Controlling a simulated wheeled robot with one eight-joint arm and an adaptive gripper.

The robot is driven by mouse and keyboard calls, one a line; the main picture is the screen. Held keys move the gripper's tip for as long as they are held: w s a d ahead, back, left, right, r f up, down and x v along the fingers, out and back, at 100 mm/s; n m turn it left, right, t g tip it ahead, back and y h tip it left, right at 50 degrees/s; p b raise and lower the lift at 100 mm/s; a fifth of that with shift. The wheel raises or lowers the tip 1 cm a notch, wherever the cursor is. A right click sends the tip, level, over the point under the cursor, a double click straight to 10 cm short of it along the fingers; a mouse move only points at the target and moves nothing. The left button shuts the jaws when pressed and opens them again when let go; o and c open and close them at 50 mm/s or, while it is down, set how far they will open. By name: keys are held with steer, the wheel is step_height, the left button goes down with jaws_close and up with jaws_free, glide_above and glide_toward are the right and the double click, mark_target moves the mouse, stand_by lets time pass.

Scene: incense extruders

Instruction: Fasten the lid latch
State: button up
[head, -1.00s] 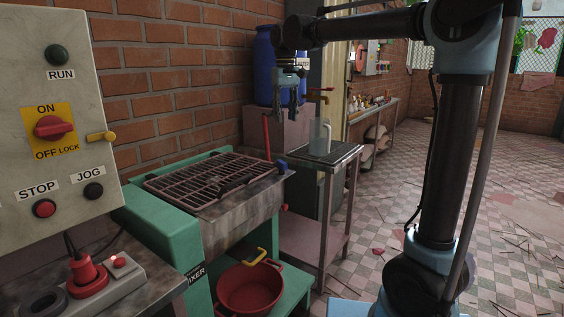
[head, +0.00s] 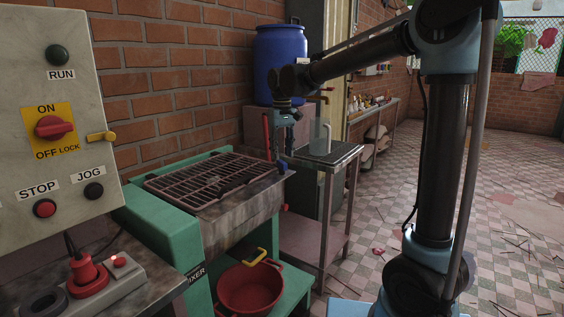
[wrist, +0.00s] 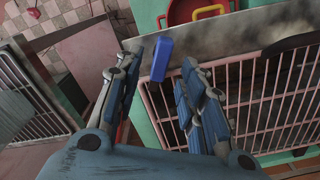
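The mixer's lid is a dark reddish grate (head: 215,180) lying flat over the metal tub; its bars also show at the right of the wrist view (wrist: 262,100). A small blue piece, apparently the latch handle (head: 281,166), sits at the lid's right corner. In the wrist view the blue latch handle (wrist: 161,60) appears between my fingertips, near the tub's edge. My gripper (head: 279,150) points down just above that corner. In the wrist view my gripper (wrist: 160,68) is open, with a finger on each side of the handle. I cannot tell whether either finger touches it.
A red lever (head: 266,135) stands upright behind the lid's corner. A metal side table (head: 335,155) with a clear jug stands close on the right. A red pot (head: 250,290) and a yellow handle (head: 256,256) are below the tub. A control panel (head: 55,110) fills the left.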

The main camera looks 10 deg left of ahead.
mark_target(282, 161)
steer(key=shift+f, duration=2)
jaws_close()
